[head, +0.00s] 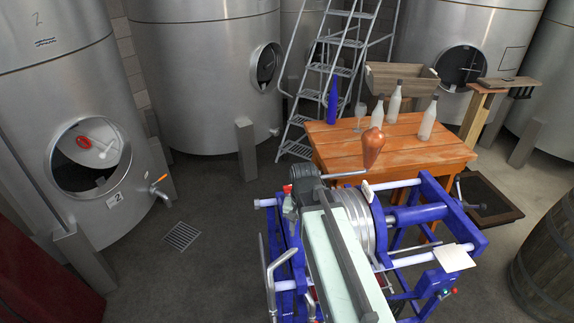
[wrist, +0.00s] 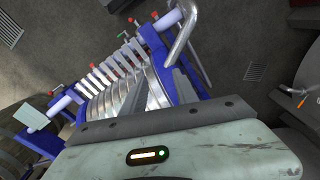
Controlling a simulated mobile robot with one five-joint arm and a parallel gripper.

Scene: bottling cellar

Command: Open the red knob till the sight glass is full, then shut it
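A small red knob (head: 287,188) shows at the left end of the blue-framed filter press (head: 433,190) in the head view. A pale, narrow piece below it may be the sight glass; its fill level is too small to tell. In the wrist view, several red-tipped taps stand along the press, one red knob (wrist: 156,15) near its top end. My pale green arm lies over the press.
An orange wooden table (head: 400,139) with bottles stands behind the press. A steel tank (head: 60,120) with an orange-handled tap (head: 160,187) is at left. A floor drain (head: 182,236) lies in open floor. A barrel (head: 548,262) stands at right. Bent pipes (head: 272,270) rise beside my arm.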

